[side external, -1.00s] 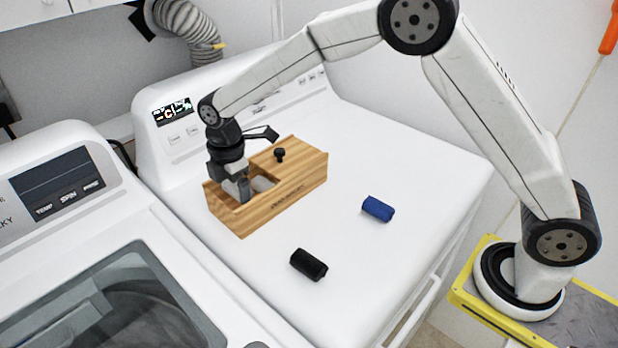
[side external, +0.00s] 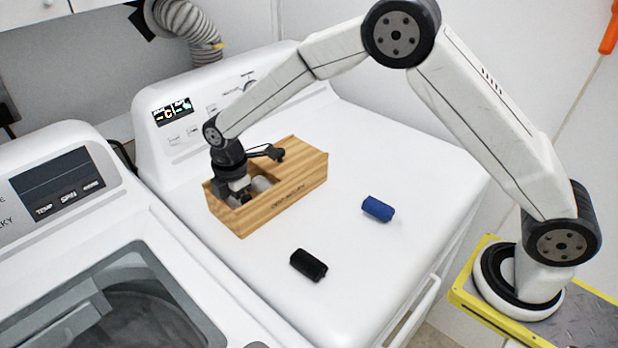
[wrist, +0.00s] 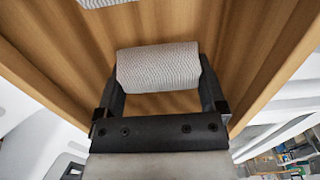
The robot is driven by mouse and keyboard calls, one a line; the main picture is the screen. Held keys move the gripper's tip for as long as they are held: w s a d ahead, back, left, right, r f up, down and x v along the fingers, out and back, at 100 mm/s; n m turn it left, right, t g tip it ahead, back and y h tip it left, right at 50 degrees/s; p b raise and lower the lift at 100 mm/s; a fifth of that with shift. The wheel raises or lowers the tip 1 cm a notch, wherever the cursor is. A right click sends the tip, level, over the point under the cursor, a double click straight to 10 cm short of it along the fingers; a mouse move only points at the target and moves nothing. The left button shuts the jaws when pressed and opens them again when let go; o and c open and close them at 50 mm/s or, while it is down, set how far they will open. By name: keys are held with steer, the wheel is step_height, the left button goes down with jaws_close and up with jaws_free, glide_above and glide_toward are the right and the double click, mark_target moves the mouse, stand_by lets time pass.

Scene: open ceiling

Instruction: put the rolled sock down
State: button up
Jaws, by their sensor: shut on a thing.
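My gripper (side external: 241,193) points down into the near left end of a wooden box (side external: 285,200) on the white machine top. In the wrist view my gripper (wrist: 160,90) is shut on a grey-white ribbed rolled sock (wrist: 158,67), with one finger at each end of it. The box's wooden floor and walls (wrist: 245,45) surround the sock; I cannot tell whether it touches the floor. Another light rolled sock (side external: 262,184) lies in the box beside the gripper, and its edge shows at the top of the wrist view (wrist: 105,2).
A blue rolled sock (side external: 378,209) and a black rolled sock (side external: 308,265) lie outside the box on the white top (side external: 350,160). A second machine with a glass lid (side external: 120,305) stands at the left. The box walls are close around my gripper.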

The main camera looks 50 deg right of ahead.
steer(key=shift+f, duration=0.1)
steer(key=o, duration=0.9)
step_height(320, 180, up, 12)
steer(key=shift+r, duration=0.15)
stand_by(0.6)
steer(key=s+d+f+m+t, duration=0.1)
steer(key=s+d+f+m, duration=0.1)
steer(key=s+d+m, duration=0.3)
steer(key=s+d+f+m, duration=0.2)
steer(key=s+d+m, duration=0.3)
steer(key=s+m, duration=0.2)
steer(key=s+d+f+m+t, duration=0.1)
steer(key=s+d+f+m, duration=0.2)
steer(key=s, duration=0.6)
steer(key=shift+s+d+f+m+t, duration=0.1)
steer(key=shift+s+d+m+t, duration=0.1)
steer(key=shift+d+m, duration=0.5)
steer(key=shift+s+d+m+t, duration=0.1)
steer(key=shift+s+d+m, duration=0.1)
steer(key=shift+d+m, duration=0.5)
